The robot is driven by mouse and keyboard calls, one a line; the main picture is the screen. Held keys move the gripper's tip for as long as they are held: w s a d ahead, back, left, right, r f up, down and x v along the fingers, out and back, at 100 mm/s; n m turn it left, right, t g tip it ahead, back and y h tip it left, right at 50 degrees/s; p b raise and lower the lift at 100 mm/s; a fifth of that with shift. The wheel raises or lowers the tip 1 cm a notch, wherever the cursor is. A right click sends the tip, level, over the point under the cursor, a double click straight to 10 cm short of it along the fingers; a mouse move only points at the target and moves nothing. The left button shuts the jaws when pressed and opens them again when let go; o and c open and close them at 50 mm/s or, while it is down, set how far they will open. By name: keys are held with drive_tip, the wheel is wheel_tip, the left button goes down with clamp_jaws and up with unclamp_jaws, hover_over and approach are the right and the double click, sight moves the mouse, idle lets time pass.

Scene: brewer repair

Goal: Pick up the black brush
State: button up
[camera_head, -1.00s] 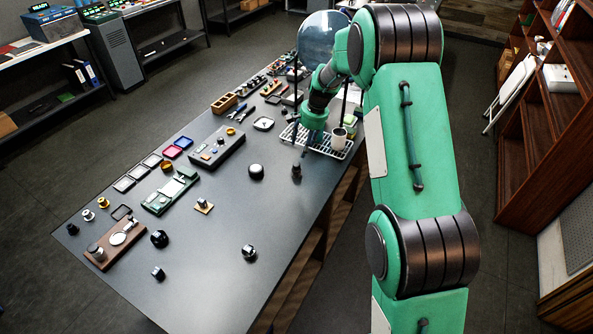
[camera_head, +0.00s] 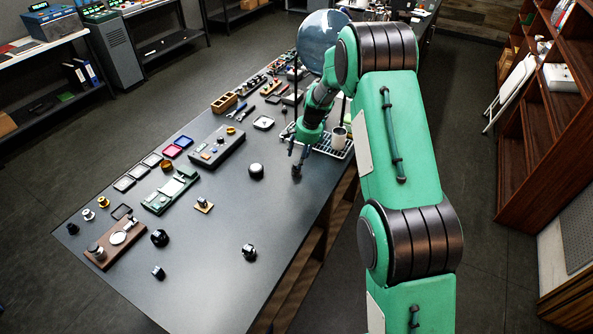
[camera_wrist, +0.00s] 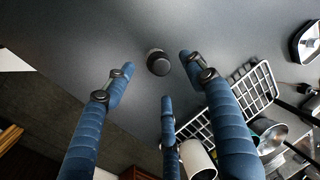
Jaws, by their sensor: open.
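The black brush (camera_head: 296,173) is a small dark upright piece on the dark table, near its right edge. In the wrist view, a round black top (camera_wrist: 159,64), which I take to be the brush, shows just beyond the fingertips. My gripper (camera_head: 297,160) points down above the brush in the head view. In the wrist view my gripper (camera_wrist: 155,72) has its blue fingers spread, with the brush lying ahead of the gap and nothing held. The fingers partly cover the brush in the head view.
A wire rack (camera_wrist: 205,118) with a white cup (camera_wrist: 197,158) stands close to the fingers. A black dome (camera_head: 256,171) sits left of the brush. A dark control box (camera_head: 215,147) lies farther left. The table's near middle is mostly clear.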

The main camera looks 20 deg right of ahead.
drive_tip(key=shift+a+f, duration=0.1)
drive_tip(key=shift+f, duration=0.3)
drive_tip(key=shift+x, duration=2.55)
drive_tip(key=shift+s, duration=0.1)
drive_tip(key=c, duration=1.2)
